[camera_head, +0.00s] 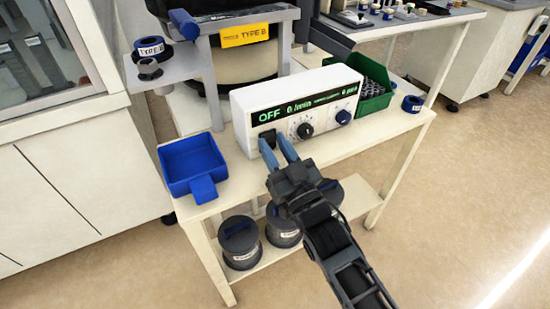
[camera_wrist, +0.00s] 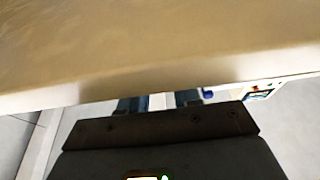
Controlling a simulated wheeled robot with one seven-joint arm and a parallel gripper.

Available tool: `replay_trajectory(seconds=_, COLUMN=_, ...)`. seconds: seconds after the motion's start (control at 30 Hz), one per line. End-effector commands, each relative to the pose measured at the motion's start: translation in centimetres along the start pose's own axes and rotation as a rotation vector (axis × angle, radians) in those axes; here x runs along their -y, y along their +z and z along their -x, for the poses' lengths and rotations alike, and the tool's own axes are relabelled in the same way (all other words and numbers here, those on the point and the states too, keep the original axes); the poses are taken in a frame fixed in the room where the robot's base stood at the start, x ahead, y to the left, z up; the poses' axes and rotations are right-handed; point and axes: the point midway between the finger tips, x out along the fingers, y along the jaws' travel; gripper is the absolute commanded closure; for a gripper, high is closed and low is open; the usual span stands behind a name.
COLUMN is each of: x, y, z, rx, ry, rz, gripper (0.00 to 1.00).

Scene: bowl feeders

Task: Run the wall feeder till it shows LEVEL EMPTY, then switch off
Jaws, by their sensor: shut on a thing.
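A white control box (camera_head: 297,108) stands on the cream bench. Its green display (camera_head: 271,116) reads OFF at the left, with smaller green text to the right that I cannot fully read. A black switch (camera_head: 267,135) sits low at the left of its front, partly hidden by my fingers. My gripper (camera_head: 276,140) has its blue fingertips at this switch and is shut on it. The feeder (camera_head: 240,62) with a yellow TYPE B label (camera_head: 244,35) stands behind the box. In the wrist view, the fingers (camera_wrist: 160,103) are mostly hidden and their tips cannot be made out.
A blue tray (camera_head: 194,165) is left of the box on the bench (camera_head: 365,142). A green bin (camera_head: 372,87) with dark parts is right, beside a blue ring (camera_head: 412,104). Lidded dark pots (camera_head: 240,243) stand on the lower shelf. A glass-fronted cabinet is at the left; floor at the right is clear.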

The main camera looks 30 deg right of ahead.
Motion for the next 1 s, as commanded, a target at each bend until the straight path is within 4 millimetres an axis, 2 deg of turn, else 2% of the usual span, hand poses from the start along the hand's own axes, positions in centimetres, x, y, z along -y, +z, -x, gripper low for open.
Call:
replay_trajectory(seconds=0.03, x=0.03, y=0.71, z=0.16, rx=-0.019, ry=-0.001, rz=-0.001, gripper=0.99)
replay_trajectory(seconds=0.63, x=0.06, y=0.24, z=0.17, rx=-0.081, ry=0.0, rz=0.0, gripper=0.99)
replay_trajectory(seconds=0.67, x=0.06, y=0.23, z=0.17, rx=-0.081, ry=0.0, rz=0.0, gripper=0.66)
replay_trajectory(seconds=0.9, x=0.03, y=0.23, z=0.18, rx=-0.081, ry=0.0, rz=0.0, gripper=0.43)
replay_trajectory(seconds=1.0, x=0.02, y=0.23, z=0.18, rx=-0.081, ry=0.0, rz=0.0, gripper=0.43)
